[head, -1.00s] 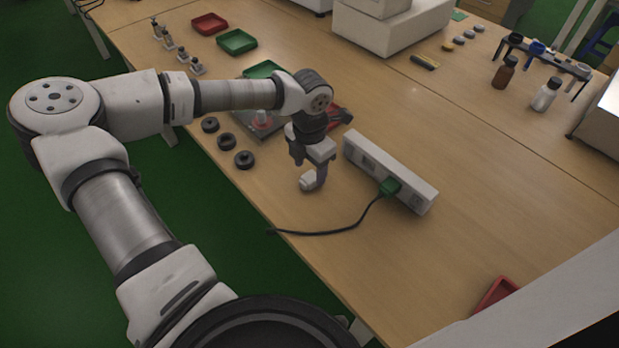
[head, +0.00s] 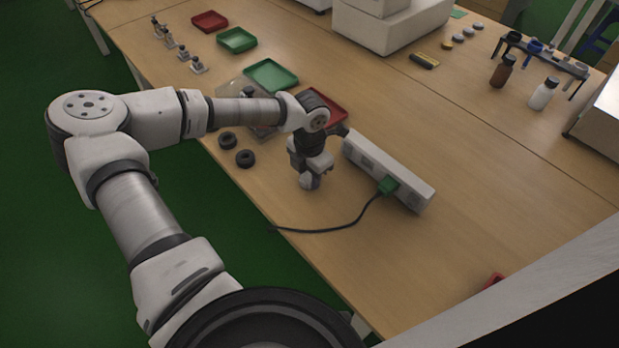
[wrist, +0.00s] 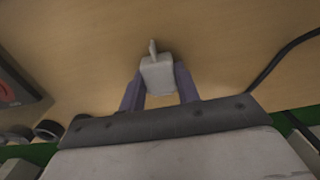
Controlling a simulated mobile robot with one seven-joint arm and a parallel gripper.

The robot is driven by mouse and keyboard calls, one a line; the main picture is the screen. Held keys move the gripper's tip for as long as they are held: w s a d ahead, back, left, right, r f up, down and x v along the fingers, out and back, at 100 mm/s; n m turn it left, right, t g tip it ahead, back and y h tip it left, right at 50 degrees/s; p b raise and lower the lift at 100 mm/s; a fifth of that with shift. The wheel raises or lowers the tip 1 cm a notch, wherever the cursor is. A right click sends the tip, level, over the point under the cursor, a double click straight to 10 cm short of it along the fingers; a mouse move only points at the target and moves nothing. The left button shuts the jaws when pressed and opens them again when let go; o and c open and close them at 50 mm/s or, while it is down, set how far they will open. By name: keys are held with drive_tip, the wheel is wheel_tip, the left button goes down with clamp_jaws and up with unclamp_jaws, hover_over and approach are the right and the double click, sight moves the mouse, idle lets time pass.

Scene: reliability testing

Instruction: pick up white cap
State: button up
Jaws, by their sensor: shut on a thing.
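My gripper (head: 309,172) points down over the wooden table, left of the white power strip. In the wrist view, the fingers of my gripper (wrist: 160,88) are shut on the white cap (wrist: 157,74), a small pale blocky piece with a thin upright tab on its far side. The fingers press on its left and right sides. In the head view, the cap (head: 306,183) shows only as a small pale patch at the fingertips. I cannot tell whether it touches the table.
A white power strip (head: 365,158) with a green plug (head: 387,186) and black cable (head: 345,226) lies close on the right. Black rings (head: 245,158) lie left of my gripper. Green (head: 271,75) and red (head: 327,104) trays are behind.

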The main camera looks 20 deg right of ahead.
sight(310, 175)
wheel_tip(310, 175, up, 20)
drive_tip(key=b, duration=0.3)
idle(0.4)
drive_tip(key=shift+b, duration=0.3)
